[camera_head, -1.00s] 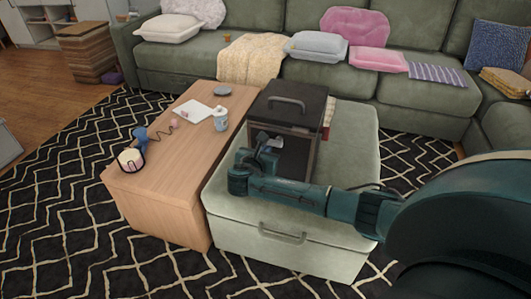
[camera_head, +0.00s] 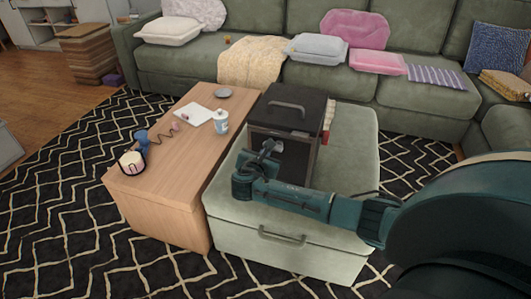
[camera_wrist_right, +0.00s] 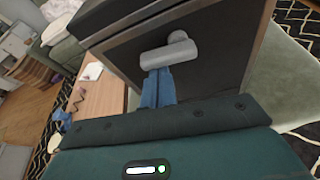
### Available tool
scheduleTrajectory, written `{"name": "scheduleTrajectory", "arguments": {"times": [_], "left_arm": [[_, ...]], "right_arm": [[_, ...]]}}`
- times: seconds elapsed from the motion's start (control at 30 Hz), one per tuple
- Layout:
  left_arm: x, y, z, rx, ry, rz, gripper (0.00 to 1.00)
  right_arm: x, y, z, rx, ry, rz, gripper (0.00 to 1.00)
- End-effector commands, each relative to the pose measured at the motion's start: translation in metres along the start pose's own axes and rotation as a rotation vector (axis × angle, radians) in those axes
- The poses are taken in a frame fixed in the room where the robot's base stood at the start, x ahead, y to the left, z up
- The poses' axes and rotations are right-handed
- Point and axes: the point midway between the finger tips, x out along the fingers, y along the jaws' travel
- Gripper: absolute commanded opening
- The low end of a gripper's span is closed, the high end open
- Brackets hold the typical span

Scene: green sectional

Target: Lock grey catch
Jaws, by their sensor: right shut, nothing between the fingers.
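The grey catch (camera_wrist_right: 180,58) is a short rounded bar with a round knob at its upper right end, on the dark front face of a box. The dark box (camera_head: 290,105) stands on the pale green ottoman, with a handle on its lid. My right gripper (camera_wrist_right: 158,88) is shut and empty; its blue fingers are just below the bar in the wrist view, their tips partly hidden behind it. I cannot tell whether they touch. In the head view my right gripper (camera_head: 270,150) is at the box's front, and the catch is hard to make out there. My left gripper is not in view.
The ottoman (camera_head: 350,150) has free room right of the box. A wooden table (camera_head: 185,165) at its left holds a mug (camera_head: 221,121), a white tray (camera_head: 194,113), a grey disc (camera_head: 223,92) and a corded blue item (camera_head: 141,136). A green sofa (camera_head: 270,20) runs behind.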

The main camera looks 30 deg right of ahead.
Motion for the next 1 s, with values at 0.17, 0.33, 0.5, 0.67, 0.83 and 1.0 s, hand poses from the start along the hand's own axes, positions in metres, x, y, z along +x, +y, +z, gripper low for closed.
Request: {"name": "scheduleTrajectory", "arguments": {"times": [0.17,0.33,0.5,0.67,0.83,1.0], "left_arm": [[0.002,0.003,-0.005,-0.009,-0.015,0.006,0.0],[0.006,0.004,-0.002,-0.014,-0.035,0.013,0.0],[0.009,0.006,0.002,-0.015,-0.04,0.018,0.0],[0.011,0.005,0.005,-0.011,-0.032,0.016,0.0],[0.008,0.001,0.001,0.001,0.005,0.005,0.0],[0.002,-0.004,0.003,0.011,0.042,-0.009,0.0]], "right_arm": [[-0.002,0.001,0.006,0.117,0.001,0.04,0.0],[-0.003,0.002,0.009,0.27,0.001,0.093,0.0],[-0.004,0.002,0.012,0.423,0.001,0.147,0.0],[-0.005,0.002,0.015,0.567,-0.001,0.197,0.0],[-0.007,0.001,0.019,0.72,-0.001,0.252,0.0],[-0.008,-0.002,0.021,0.873,0.0,0.304,0.0]]}}
